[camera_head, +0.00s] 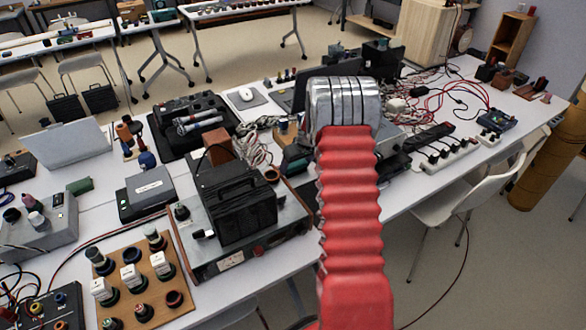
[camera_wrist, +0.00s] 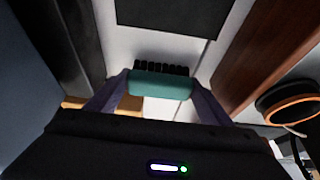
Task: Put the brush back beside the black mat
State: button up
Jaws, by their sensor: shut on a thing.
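In the wrist view, my gripper (camera_wrist: 160,90) is shut on a teal brush (camera_wrist: 160,85) with black bristles, which point away from the gripper's body. The two dark fingers press on its two ends. A flat black mat (camera_wrist: 165,14) lies beyond the brush on the white table, with a pale strip of table between them in the picture. I cannot tell whether the brush touches the table. In the head view, my red and silver arm hides much of the middle of the table, and I cannot make out the gripper clearly there.
In the wrist view, a brown wooden block (camera_wrist: 262,55) stands close on the right, with an orange-rimmed dark round thing (camera_wrist: 290,103) beside it. A dark object (camera_wrist: 65,45) stands on the left. In the head view, a black case (camera_head: 235,200) and tangled cables (camera_head: 255,150) crowd the table.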

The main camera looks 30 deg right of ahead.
jog(key=shift+f, duration=0.25)
jog(key=shift+f, duration=0.1)
jog(key=o, duration=1.1)
jog(key=shift+v, duration=6.1)
jog(key=shift+a, duration=0.1)
